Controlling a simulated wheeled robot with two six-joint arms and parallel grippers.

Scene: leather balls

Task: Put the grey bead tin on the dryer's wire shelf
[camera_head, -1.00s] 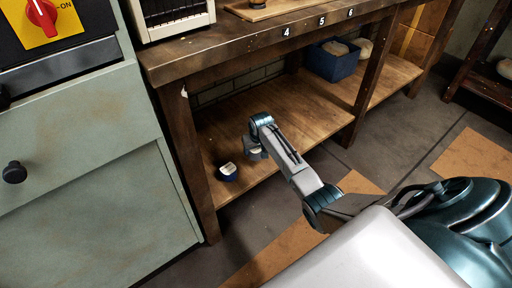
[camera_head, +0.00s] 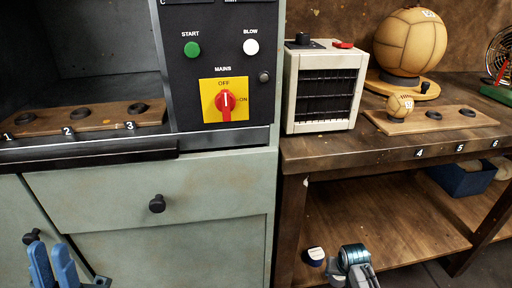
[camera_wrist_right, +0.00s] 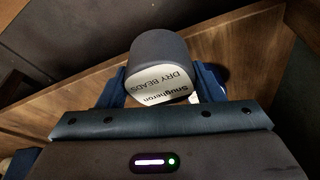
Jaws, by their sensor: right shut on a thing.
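The grey bead tin (camera_wrist_right: 160,62) is between the blue fingers of my right gripper (camera_wrist_right: 160,88) in the right wrist view; its pale label reads "DRY BEADS". In the head view my right wrist (camera_head: 355,262) shows at the bottom edge, by the bench's lower shelf; the tin cannot be made out there. A cream box with a dark barred front (camera_head: 325,92), which looks like the dryer, stands on the bench top; its inside is too dark to show a wire shelf clearly. My left gripper (camera_head: 52,266) is at the lower left, its blue fingertips apart and empty.
A blue tin with a white lid (camera_head: 314,256) stands on the lower shelf (camera_head: 400,222) beside my right wrist. The bench top (camera_head: 345,150) overhangs it. A green cabinet (camera_head: 150,190) is left.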

